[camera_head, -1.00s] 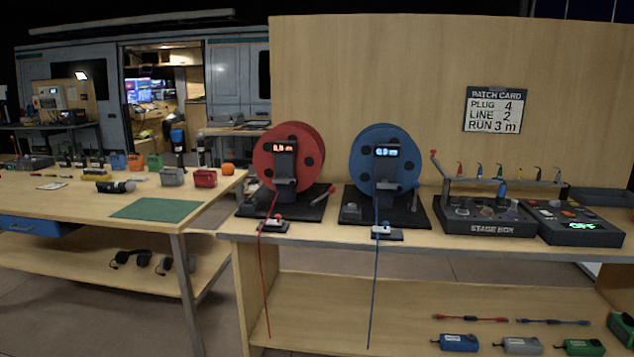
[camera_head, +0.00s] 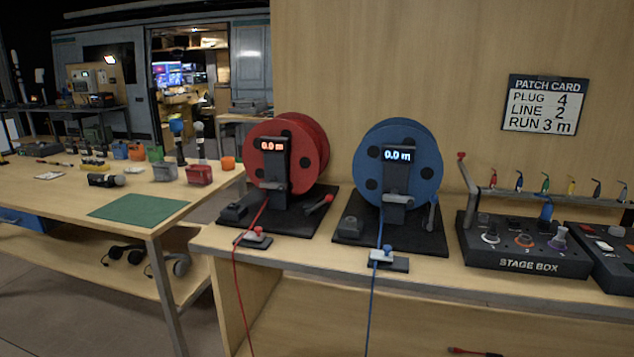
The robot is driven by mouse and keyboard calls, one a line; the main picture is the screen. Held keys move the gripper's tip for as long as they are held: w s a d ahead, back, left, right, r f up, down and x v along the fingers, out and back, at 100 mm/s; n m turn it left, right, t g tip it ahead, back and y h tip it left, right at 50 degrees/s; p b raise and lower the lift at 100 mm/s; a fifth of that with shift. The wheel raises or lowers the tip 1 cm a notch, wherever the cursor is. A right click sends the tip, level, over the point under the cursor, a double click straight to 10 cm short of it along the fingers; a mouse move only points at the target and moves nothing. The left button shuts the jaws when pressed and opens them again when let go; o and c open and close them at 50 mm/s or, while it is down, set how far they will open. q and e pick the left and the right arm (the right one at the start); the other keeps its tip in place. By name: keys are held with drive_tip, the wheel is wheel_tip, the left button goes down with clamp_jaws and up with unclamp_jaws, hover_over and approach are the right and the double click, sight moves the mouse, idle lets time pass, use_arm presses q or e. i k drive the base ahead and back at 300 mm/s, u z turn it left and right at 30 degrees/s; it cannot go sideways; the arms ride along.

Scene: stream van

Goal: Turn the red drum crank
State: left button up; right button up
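The red drum (camera_head: 312,146) stands upright on a black base at the left of the bench in the head view. Its display (camera_head: 272,146) reads 0.0 m. The red drum crank (camera_head: 318,205), a short lever with a red grip, sits low at the drum's right side and tilts up to the right. A red cable (camera_head: 236,275) runs from the drum through a small clamp with a red knob (camera_head: 255,235) and hangs over the bench's front edge. Neither of my grippers shows in this view.
A blue drum (camera_head: 426,165) on its own base stands close to the right, also reading 0.0 m. A stage box (camera_head: 525,264) is farther right. A patch card (camera_head: 545,104) hangs on the wooden panel. A table with a green mat (camera_head: 138,209) is at the left.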

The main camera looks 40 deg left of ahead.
sight(272, 182)
drive_tip(key=u, duration=0.3)
drive_tip(key=i, duration=0.9)
drive_tip(key=u, duration=0.75)
